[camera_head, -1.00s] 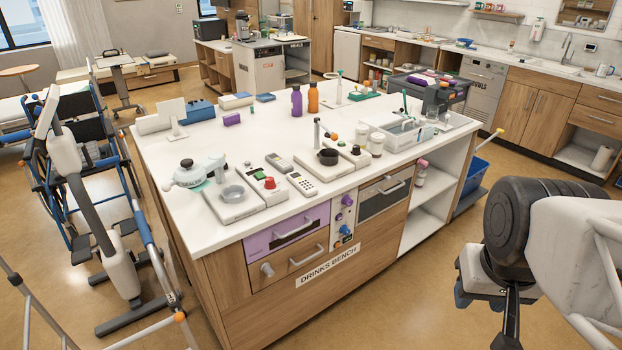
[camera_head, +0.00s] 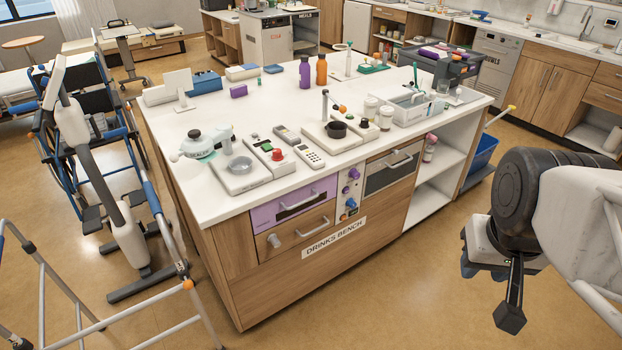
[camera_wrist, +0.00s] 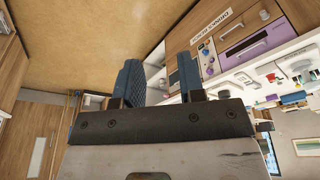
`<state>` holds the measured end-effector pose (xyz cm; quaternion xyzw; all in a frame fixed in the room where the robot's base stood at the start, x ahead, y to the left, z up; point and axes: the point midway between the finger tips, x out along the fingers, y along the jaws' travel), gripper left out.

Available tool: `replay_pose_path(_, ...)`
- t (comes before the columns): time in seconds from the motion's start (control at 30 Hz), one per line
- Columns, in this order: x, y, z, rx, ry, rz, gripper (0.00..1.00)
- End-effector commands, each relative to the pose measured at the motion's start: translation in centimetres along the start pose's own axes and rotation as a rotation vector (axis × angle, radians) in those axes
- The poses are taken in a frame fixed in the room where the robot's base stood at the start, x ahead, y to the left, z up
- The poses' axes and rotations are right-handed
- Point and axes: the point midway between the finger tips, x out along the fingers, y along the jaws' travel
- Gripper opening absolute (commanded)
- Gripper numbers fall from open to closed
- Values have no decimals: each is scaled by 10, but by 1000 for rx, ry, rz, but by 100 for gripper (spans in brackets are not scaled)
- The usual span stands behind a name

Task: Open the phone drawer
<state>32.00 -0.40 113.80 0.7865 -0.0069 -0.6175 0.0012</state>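No label reading "phone" is legible, so I cannot tell which front is the phone drawer. The drinks bench (camera_head: 290,283) has a purple drawer front (camera_head: 268,215) with a pale bar handle, and below it a wooden drawer front (camera_head: 265,246) with a bar handle and a grey knob. Both look closed. The wrist view shows the purple front (camera_wrist: 228,55) and the wooden front (camera_wrist: 238,31) upside down at upper right. My gripper (camera_wrist: 158,62) is open and empty, fingers apart. In the head view it hangs right of the bench, well away from the drawers.
A purple-knobbed panel (camera_head: 350,192) and a steel-fronted unit (camera_head: 390,172) sit right of the drawers. A walker frame (camera_head: 85,320) and a hoist (camera_head: 95,180) stand left. A blue bin (camera_head: 482,155) is beside the bench's right end. The floor before the bench is clear.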

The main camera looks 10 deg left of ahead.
Motion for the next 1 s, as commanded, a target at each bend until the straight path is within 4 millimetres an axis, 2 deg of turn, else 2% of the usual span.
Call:
replay_pose_path(0.27, 18, -3, -38, -118, 60, 17, 36)
replay_pose_path(0.67, 68, -23, -135, -449, 232, 69, 36)
replay_pose_path(1.0, 119, -54, -209, -748, 388, 116, 36)
